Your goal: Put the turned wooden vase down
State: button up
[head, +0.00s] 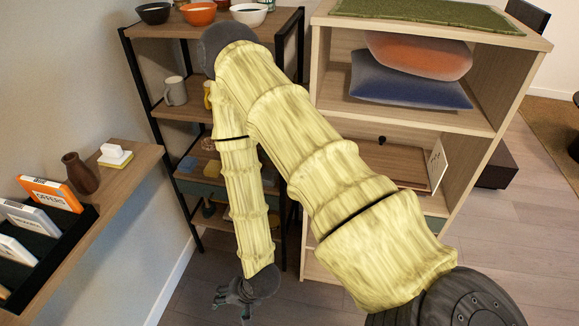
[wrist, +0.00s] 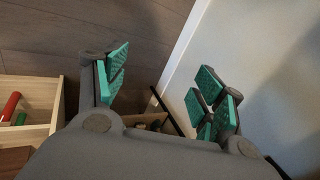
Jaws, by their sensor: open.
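The turned wooden vase (head: 80,174) is dark brown with a narrow neck. It stands upright on the wooden wall shelf (head: 137,166) at the left of the head view, between an orange box marked OFFERS and a white and yellow object. My gripper (head: 238,298) is low in the head view, apart from the vase and to its right, in front of the dark-framed rack. In the wrist view my gripper (wrist: 162,80) has its green-padded fingers spread with nothing between them. The vase does not show in the wrist view.
An orange box (head: 50,193) and white boxes stand in a black holder left of the vase; a white and yellow object (head: 115,155) is at its right. The rack (head: 166,108) holds bowls and mugs. A pale wood cabinet (head: 318,80) holds cushions. Floor below my gripper is clear.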

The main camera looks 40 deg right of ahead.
jog(key=s+d+f+n+g+h, duration=0.1)
jog(key=s+d+f+n+g, duration=0.1)
jog(key=s+d+n, duration=0.2)
jog(key=s+d+f+n+g+h, duration=0.2)
jog(key=s+d+f+n, duration=0.1)
jog(key=s, duration=0.8)
jog(key=shift+s+d+n, duration=0.25)
jog(key=shift+d+n, duration=0.3)
jog(key=shift+n, duration=0.55)
